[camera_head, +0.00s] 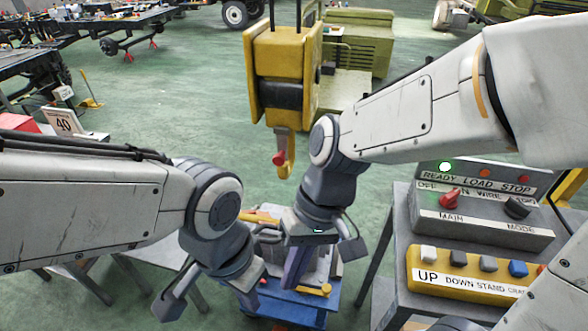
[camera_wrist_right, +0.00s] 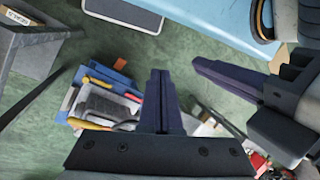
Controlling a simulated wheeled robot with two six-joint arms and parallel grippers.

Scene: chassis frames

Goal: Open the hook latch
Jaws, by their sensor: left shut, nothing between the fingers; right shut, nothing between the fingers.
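A yellow crane hook block (camera_head: 281,75) hangs in the upper middle of the head view. Below it hangs a yellow hook (camera_head: 290,166) with a small red knob (camera_head: 279,158) at its left side. Whether the latch is open is too small to tell. My left gripper (camera_head: 249,298) is shut and empty, pointing down, below and left of the hook. My right gripper (camera_head: 291,281) is shut and empty, below the hook and apart from it. Its closed fingers show in the right wrist view (camera_wrist_right: 160,82), where the hook is not visible.
A blue cart (camera_head: 292,310) with tools stands below my grippers. At right is a control panel (camera_head: 480,218) with a lit green lamp and a yellow button box (camera_head: 468,270). A sign reading 40 (camera_head: 62,122) stands left.

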